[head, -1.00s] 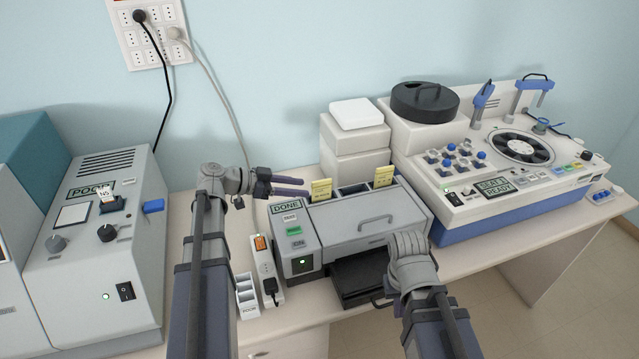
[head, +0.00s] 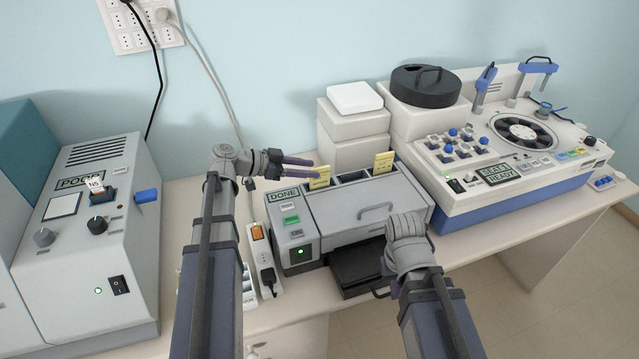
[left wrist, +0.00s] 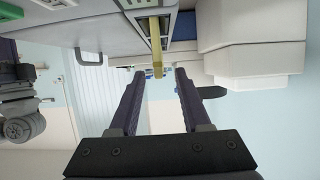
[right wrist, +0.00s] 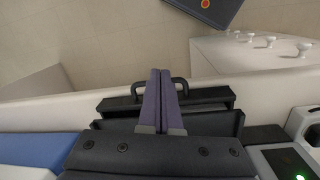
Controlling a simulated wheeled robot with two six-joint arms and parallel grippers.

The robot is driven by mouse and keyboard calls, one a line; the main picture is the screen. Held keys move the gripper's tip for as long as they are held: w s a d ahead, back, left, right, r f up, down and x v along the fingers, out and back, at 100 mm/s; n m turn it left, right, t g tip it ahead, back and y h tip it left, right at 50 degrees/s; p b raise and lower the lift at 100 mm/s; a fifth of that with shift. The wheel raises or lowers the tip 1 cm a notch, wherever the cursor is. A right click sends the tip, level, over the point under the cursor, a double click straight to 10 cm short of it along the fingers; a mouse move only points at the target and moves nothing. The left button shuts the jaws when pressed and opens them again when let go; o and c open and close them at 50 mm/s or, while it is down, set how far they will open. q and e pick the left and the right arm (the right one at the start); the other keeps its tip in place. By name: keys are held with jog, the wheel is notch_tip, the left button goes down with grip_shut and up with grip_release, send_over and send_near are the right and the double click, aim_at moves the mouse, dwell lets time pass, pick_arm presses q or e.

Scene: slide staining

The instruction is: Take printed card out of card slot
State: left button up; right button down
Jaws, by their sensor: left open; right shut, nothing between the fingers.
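A yellow card (head: 320,177) with small dark marks stands upright in the left top slot of the grey machine (head: 345,208) whose display reads DONE. My left gripper (head: 315,170) is open, its fingertips close to this card's left side in the head view. In the left wrist view the yellow card (left wrist: 156,48) lies in line with the gap between the open fingers (left wrist: 159,74), its end near the fingertips. I cannot tell whether they touch. A second yellow card (head: 383,163) stands in a slot further right. My right gripper (right wrist: 160,72) is shut and empty, above the black tray's handle.
The black tray (head: 357,270) juts from the machine's front. A power strip (head: 265,262) lies left of it. A machine at the left (head: 85,240) holds a white card (head: 96,184) reading N5. White boxes (head: 352,125) and a blue-based machine (head: 510,190) stand behind and right.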

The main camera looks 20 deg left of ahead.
aim_at(314, 169)
pick_arm(q)
jog(key=b+x, duration=0.1)
jog(key=x, duration=0.3)
jog(key=shift+d+r, duration=0.1)
jog(key=shift+c, duration=0.2)
grip_shut()
